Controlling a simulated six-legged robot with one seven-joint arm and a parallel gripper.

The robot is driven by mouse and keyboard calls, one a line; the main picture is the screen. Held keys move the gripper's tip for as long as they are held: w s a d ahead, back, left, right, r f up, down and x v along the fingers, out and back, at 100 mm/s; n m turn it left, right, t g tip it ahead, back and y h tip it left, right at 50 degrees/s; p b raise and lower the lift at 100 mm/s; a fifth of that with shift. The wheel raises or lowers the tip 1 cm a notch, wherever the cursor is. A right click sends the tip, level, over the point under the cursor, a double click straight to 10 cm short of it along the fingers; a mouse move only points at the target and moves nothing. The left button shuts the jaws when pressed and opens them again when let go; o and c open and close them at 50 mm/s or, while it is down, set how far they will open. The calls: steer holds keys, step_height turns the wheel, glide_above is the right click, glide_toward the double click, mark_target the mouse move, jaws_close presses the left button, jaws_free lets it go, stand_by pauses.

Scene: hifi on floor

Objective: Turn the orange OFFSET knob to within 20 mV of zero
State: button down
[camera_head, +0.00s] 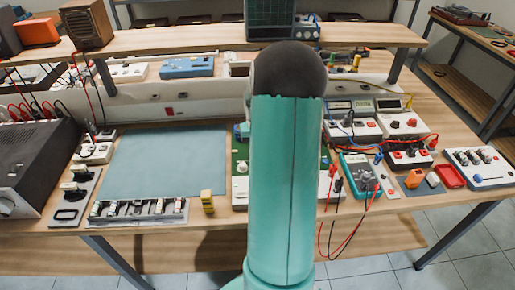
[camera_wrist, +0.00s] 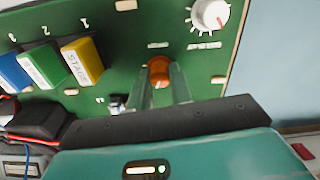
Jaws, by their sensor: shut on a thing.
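In the wrist view, the orange OFFSET knob (camera_wrist: 159,67) stands on a green board (camera_wrist: 122,50). My gripper (camera_wrist: 160,78) reaches it from below in the picture, with one finger on each side, and is shut on it. The label above the knob is too blurred to read, and any pointer mark on the knob cannot be made out.
In the wrist view, a white dial knob (camera_wrist: 209,14) sits up and right of the orange knob. Blue, green and yellow blocks (camera_wrist: 83,62) stand left. In the head view, red and black leads (camera_head: 345,215) hang off the front edge, and a blue-grey mat (camera_head: 165,160) lies clear.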

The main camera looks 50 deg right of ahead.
steer(key=m, duration=0.4)
steer(key=shift+m, duration=2.1)
steer(key=c, duration=1.3)
jaws_free()
steer(key=shift+o, duration=0.2)
steer(key=shift+r, duration=0.1)
step_height(320, 180, up, 14)
